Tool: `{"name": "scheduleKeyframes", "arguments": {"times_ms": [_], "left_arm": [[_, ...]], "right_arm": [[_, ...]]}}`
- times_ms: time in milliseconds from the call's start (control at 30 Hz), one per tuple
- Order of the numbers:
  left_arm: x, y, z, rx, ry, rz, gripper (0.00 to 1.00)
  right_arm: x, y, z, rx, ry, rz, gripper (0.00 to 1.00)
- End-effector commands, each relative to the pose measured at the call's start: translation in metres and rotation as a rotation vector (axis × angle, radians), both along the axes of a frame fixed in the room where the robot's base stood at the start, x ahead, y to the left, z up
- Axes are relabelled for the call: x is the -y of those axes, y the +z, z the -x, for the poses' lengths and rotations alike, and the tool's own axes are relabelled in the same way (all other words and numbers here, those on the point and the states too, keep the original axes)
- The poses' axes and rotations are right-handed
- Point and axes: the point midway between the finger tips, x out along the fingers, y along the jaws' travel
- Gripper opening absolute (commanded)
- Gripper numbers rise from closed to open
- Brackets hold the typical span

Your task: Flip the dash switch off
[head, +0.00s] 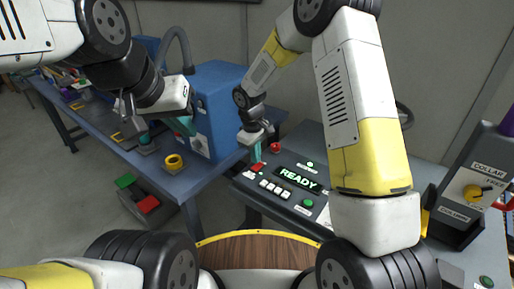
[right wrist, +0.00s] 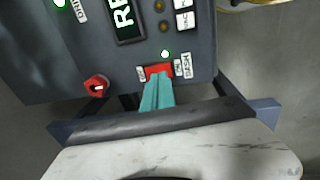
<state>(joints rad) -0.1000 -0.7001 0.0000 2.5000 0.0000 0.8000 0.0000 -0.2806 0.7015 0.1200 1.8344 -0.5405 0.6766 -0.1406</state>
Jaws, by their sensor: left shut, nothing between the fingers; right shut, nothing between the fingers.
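The dash switch is a red rocker (right wrist: 158,69) on the dark console, with small white labels beside it, one reading DASH. A small green lamp (right wrist: 165,54) glows next to it. In the head view the red switch (head: 258,167) sits near the console's left edge. My right gripper (head: 257,153) is shut and empty, its teal fingertips at the switch; in the right wrist view the fingers (right wrist: 158,95) overlap the switch's near edge. I cannot tell whether they touch it. My left gripper (head: 186,126) is shut and empty, in front of the blue machine.
A collar panel with a yellow dial (head: 482,192) stands at right. A blue machine (head: 215,85) and a yellow ring (head: 174,161) are on the left bench.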

Motion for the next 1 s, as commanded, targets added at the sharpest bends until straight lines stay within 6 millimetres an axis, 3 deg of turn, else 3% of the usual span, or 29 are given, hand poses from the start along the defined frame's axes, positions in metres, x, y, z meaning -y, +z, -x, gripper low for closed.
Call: {"name": "scheduleKeyframes", "arguments": {"times_ms": [300,500,700,1000], "left_arm": [[0.0,0.0,0.0,0.0,0.0,0.0,0.0],[0.0,0.0,0.0,0.0,0.0,0.0,0.0],[0.0,0.0,0.0,0.0,0.0,0.0,0.0],[0.0,0.0,0.0,0.0,0.001,0.001,0.0]], "right_arm": [[-0.006,0.074,0.007,0.005,0.0,-0.002,0.0],[-0.008,0.104,0.01,0.003,-0.001,-0.001,0.0],[-0.009,0.115,0.012,0.0,0.0,0.0,0.0],[-0.009,0.115,0.012,0.0,-0.001,0.0,0.0]]}}
